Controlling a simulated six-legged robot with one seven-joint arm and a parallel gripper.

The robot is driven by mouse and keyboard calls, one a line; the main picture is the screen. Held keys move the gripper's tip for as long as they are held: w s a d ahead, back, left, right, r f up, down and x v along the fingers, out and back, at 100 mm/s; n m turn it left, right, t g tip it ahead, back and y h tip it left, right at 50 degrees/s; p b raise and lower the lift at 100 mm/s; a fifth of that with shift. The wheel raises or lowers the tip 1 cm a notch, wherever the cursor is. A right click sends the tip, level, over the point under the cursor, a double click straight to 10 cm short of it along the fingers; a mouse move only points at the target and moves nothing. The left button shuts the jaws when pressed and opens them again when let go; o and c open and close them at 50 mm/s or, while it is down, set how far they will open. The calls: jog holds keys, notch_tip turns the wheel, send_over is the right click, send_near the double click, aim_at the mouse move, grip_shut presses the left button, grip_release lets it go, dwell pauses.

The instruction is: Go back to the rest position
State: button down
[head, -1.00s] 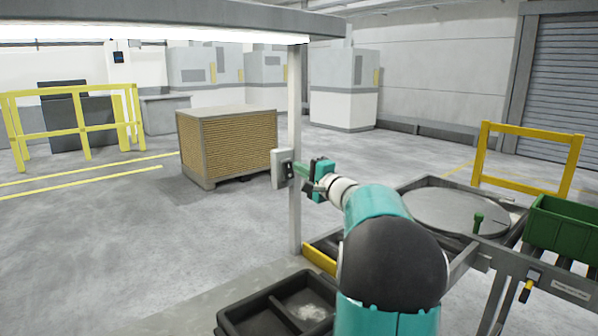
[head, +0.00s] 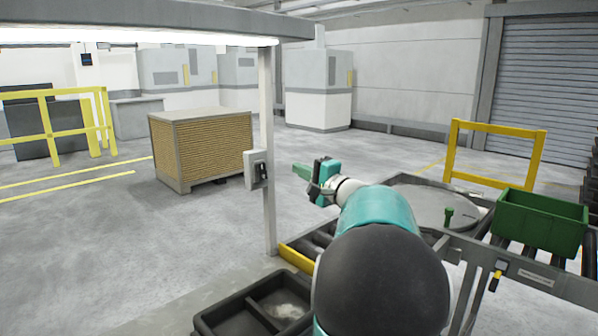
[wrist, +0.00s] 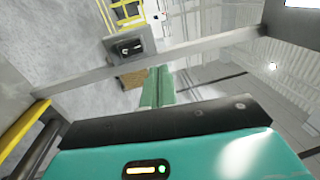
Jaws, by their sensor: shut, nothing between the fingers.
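My gripper (head: 303,171) points left, just right of the grey switch box (head: 257,169) on the white post (head: 267,130), with a gap showing between them in the head view. In the wrist view its green fingers (wrist: 157,88) lie together with nothing between them. The switch box, with a dark front, also shows in the wrist view (wrist: 130,47), beyond and to the left of the fingertips. My arm reaches forward from the bottom of the head view, raised over the floor and the conveyor end.
A black divided tray (head: 225,318) lies at the bottom, left of my arm. A round grey turntable (head: 430,205), a green crate (head: 540,222) and a yellow barrier (head: 497,125) stand to the right. A slatted brown box (head: 215,145) stands behind the post. Open floor lies left.

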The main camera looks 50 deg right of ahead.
dwell(0.3)
jog(key=w+a+f+n+g+y, duration=0.1)
jog(key=a+f+n+g+y, duration=0.15)
jog(key=a, duration=0.75)
jog(key=w+a+f+n+g+y, duration=0.1)
jog(key=a+f+n+g+y, duration=0.15)
jog(key=a, duration=0.75)
jog(key=w+a+f+n+g+y, duration=0.1)
jog(key=a+f+n+g+y, duration=0.15)
jog(key=a, duration=0.75)
jog(key=s+a+f+n+g, duration=0.45)
jog(key=s+a, duration=0.25)
jog(key=a, duration=0.4)
jog(key=s+a+f+n+g+h, duration=0.1)
jog(key=s+a+f+n+h, duration=0.1)
jog(key=s, duration=0.4)
jog(key=s+a+f+n+h, duration=0.3)
jog(key=s+f+n, duration=0.2)
jog(key=s, duration=0.1)
jog(key=shift+a+f+g, duration=0.15)
jog(key=shift+f+g, duration=0.2)
jog(key=shift+g, duration=0.05)
